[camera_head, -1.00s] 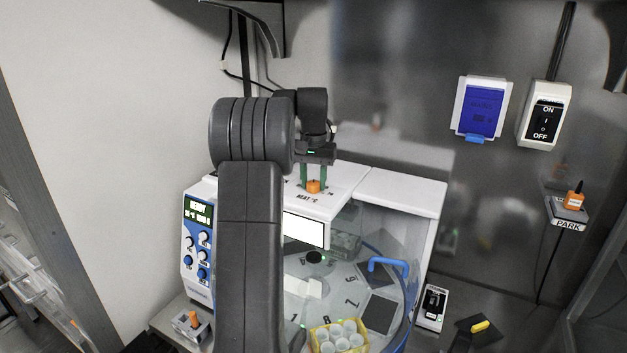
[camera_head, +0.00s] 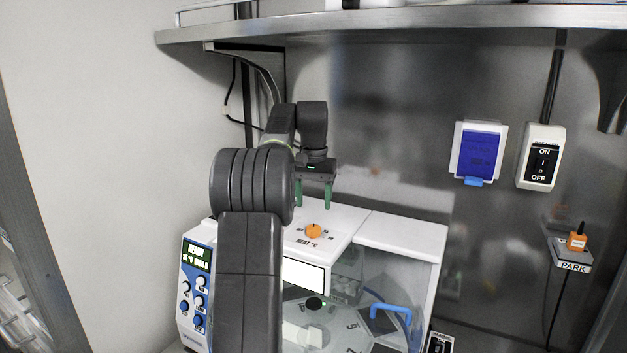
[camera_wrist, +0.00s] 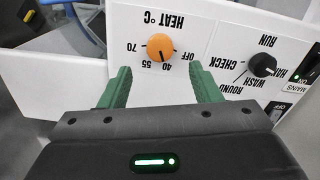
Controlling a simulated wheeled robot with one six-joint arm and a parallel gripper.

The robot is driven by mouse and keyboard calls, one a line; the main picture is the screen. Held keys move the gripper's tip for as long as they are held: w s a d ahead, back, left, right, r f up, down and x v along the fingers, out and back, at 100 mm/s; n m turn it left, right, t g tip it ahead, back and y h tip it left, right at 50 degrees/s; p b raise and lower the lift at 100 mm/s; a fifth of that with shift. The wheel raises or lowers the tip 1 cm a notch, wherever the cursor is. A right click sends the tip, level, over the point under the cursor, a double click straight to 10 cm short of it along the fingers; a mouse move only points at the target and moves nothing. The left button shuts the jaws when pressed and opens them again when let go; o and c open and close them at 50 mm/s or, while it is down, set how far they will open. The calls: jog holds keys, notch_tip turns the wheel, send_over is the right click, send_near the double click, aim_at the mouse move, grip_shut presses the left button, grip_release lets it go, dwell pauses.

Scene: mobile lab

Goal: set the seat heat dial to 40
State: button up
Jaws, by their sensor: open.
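The orange heat dial (camera_head: 313,231) is on the white top of the machine (camera_head: 345,222), above the label HEAT °C. In the wrist view, the dial (camera_wrist: 160,47) has marks OFF, 40, 55 and 70 around it. Its dark pointer line is toward 40, slightly to the 55 side as far as I can tell. My gripper (camera_head: 313,205) is open and empty above the dial, with its green fingers apart and clear of it. The wrist view shows my gripper (camera_wrist: 161,72) with the dial between and beyond the fingertips.
A black selector knob (camera_wrist: 262,65) marked RUN, CHECK and WASH is beside the dial in the wrist view. A metal shelf (camera_head: 400,22) spans overhead. The machine's control panel (camera_head: 196,290) reads READY. An ON/OFF switch (camera_head: 541,157) and a blue-covered box (camera_head: 479,153) are on the wall.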

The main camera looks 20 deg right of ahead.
aim_at(313, 227)
notch_tip(313, 227, up, 6)
jog(key=shift+r, duration=0.15)
dwell(0.6)
notch_tip(313, 227, down, 14)
jog(key=shift+r, duration=0.1)
dwell(0.6)
